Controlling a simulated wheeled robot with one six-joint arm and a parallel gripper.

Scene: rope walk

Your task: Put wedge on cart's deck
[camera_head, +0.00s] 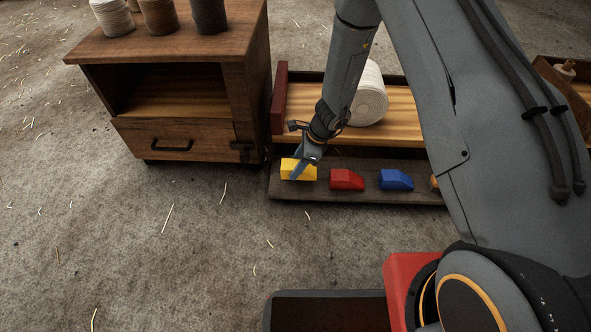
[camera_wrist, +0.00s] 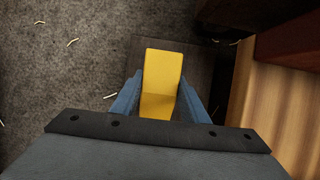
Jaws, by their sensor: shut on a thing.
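A yellow wedge (camera_head: 303,170) sits at the left end of a low dark tray (camera_head: 352,194). My gripper (camera_head: 304,163) is shut on it from above, and it appears still at the tray's level. In the wrist view the yellow wedge (camera_wrist: 161,75) stands between my two blue-grey fingers, with its far end in plain sight. What looks like the cart's deck, a striped wooden surface (camera_head: 300,108), lies just behind the tray. Its edge also shows at the right of the wrist view (camera_wrist: 275,95). A white spool (camera_head: 372,96) lies on it, partly hidden by my arm.
A red wedge (camera_head: 346,180) and a blue wedge (camera_head: 396,180) sit on the tray to the right. A dark red upright board (camera_head: 280,98) closes the deck's left end. A wooden cabinet (camera_head: 180,90) with spools on top stands to the left. The floor in front is clear.

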